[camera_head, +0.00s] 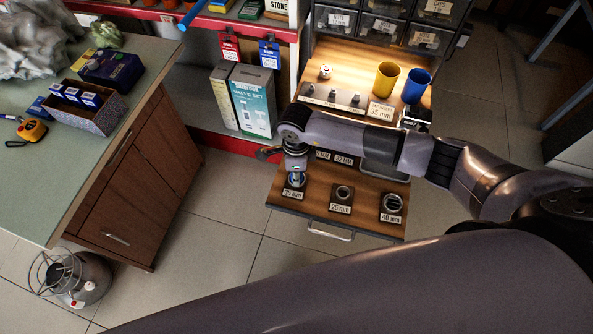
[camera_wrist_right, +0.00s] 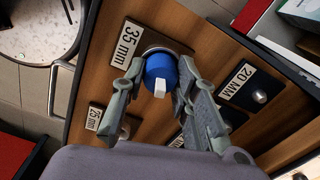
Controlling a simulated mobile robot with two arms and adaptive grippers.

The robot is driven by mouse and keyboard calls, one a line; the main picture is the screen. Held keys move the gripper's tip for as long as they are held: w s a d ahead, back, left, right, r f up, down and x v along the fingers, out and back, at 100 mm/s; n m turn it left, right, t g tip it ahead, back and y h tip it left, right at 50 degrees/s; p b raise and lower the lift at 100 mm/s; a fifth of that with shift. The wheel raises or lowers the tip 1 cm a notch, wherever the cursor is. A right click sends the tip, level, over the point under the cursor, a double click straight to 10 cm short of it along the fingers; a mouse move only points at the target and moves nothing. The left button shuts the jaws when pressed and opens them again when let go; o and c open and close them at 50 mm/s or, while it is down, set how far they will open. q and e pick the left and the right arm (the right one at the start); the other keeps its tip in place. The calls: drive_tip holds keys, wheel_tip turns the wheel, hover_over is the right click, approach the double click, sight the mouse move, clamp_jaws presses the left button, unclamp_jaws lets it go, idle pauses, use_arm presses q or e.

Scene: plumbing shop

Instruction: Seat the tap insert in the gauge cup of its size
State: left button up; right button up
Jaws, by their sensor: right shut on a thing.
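The tap insert (camera_wrist_right: 160,70), blue with a white stem, is held between the fingers of my right gripper (camera_wrist_right: 158,88). The gauge cup (camera_wrist_right: 150,48) labelled 35 mm lies right behind it in the wrist view, largely hidden. Whether the insert is in the cup or just above it, I cannot tell. In the head view my right gripper (camera_head: 296,170) points down over the left cup of the pulled-out drawer (camera_head: 325,224). A 25 mm cup (camera_head: 343,192) and a 40 mm cup (camera_head: 392,202) stand to its right. My left gripper is out of view.
Behind the cups, labels reading 20 MM (camera_wrist_right: 238,80) and 32 MM (camera_head: 344,158) show. On the shelf above stand a yellow cup (camera_head: 386,80), a blue cup (camera_head: 416,86) and a row of small fittings (camera_head: 332,94). My arm covers part of the drawer. A green-topped counter (camera_head: 100,150) stands left.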

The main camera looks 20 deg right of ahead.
drive_tip(key=shift+f, duration=0.25)
drive_tip(key=o, duration=0.8)
drive_tip(key=shift+o, duration=0.2)
drive_tip(key=shift+r, duration=0.1)
drive_tip(key=shift+r+p, duration=3.95)
drive_tip(key=shift+r, duration=1.55)
drive_tip(key=shift+f, duration=0.1)
